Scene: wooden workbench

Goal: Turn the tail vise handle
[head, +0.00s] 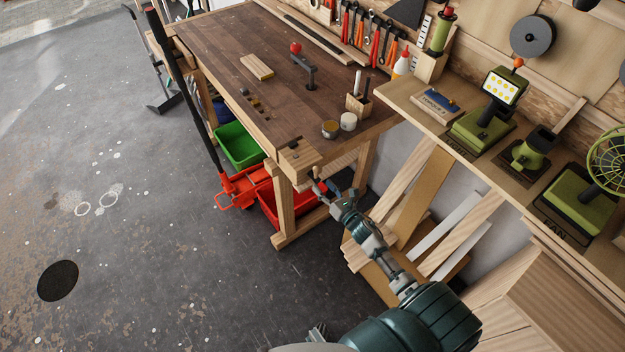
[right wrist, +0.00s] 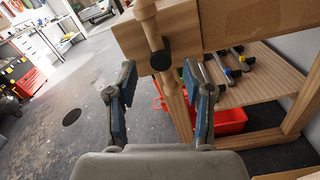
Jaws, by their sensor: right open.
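The tail vise (head: 299,157) is a pale wooden block at the near end of the dark-topped workbench (head: 225,60). Its wooden handle (head: 316,174) shows small at the bench end, close to my right gripper (head: 330,191). In the right wrist view the handle (right wrist: 147,22) is a turned wooden bar through a dark round hub (right wrist: 160,60), hanging roughly upright with a slight tilt. My right gripper (right wrist: 162,103) is open, its two blue-padded fingers apart and empty. The handle's lower part appears between the fingers in the picture; no contact shows. My left gripper is not seen.
Clamps (right wrist: 232,60) lie on the lower shelf. Planks (head: 415,185) lean by the wall right of my arm. A tool shelf (head: 400,95) overhangs there. The floor at left is mostly clear.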

